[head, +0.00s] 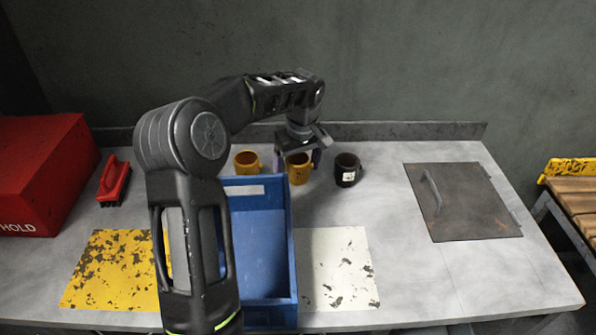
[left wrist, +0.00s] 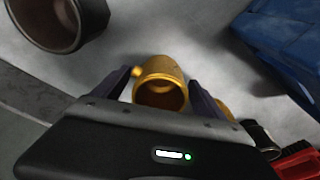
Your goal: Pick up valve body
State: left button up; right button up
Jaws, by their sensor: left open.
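A yellow cup-shaped body (head: 298,172) stands on the grey bench, just behind the blue crate's right end. My left gripper (head: 299,157) is above it, pointing down, with its fingers open on either side. In the left wrist view the same yellow body (left wrist: 160,88) sits between the two open fingers, its hollow mouth and a small side lug showing. I cannot see contact. A second yellow body (head: 246,162) stands to the left, and a dark one (head: 347,172) with a pale label to the right. No piece is plainly marked as the valve body. My right gripper is out of view.
A blue crate (head: 291,250) stands in front, partly hidden by my left arm. A red brush (head: 113,181) and a red box (head: 40,170) are at left. A yellow worn patch (head: 110,270), a white patch (head: 338,265) and a metal plate (head: 460,202) lie on the bench.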

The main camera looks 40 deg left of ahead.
pick_arm(q)
jog(key=c, duration=1.8)
